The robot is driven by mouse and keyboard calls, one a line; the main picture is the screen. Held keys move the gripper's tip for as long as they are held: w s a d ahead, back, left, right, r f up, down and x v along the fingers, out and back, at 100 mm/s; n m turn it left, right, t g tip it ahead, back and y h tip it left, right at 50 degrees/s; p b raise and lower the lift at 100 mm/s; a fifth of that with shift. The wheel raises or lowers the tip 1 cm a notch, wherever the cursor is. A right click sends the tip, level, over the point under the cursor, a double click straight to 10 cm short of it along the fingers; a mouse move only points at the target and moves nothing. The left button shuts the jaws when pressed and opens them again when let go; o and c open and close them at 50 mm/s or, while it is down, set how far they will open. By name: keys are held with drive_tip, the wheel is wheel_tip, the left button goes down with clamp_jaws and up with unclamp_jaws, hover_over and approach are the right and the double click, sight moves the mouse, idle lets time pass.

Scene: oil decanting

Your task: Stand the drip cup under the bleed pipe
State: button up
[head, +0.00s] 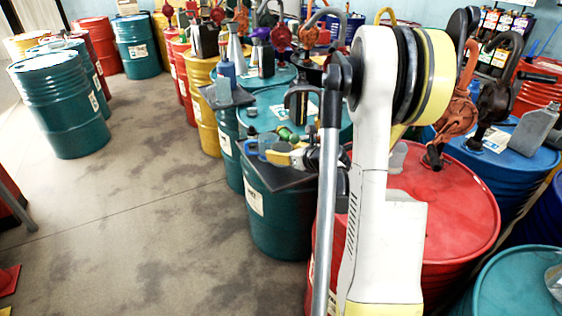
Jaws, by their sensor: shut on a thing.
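My gripper (256,148) is small and partly hidden at the far end of my arm, low over a black mat (280,180) on a teal drum. It appears shut on a small grey thing (252,132), which I take for the drip cup, though it is too small to be sure. I cannot tell whether this thing touches the mat. A small green item (288,133) shows just behind my gripper. I cannot pick out the bleed pipe for certain among the crowded fittings; my arm hides part of that area.
A red drum (455,205) stands close on the right, with an orange hand pump (458,113) above it. A dark bottle (298,100) stands behind the mat. A yellow drum (203,105) and several others line the row.

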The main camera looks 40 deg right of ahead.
drive_tip(key=shift+w, duration=0.25)
wheel_tip(320, 180, down, 4)
drive_tip(key=shift+r+b, duration=0.15)
drive_tip(key=shift+b, duration=0.95)
drive_tip(key=shift+r, duration=0.15)
drive_tip(key=o, duration=1)
drive_tip(key=shift+f, duration=0.2)
drive_tip(key=o, duration=0.4)
drive_tip(key=shift+c, duration=0.2)
drive_tip(key=shift+r, duration=0.2)
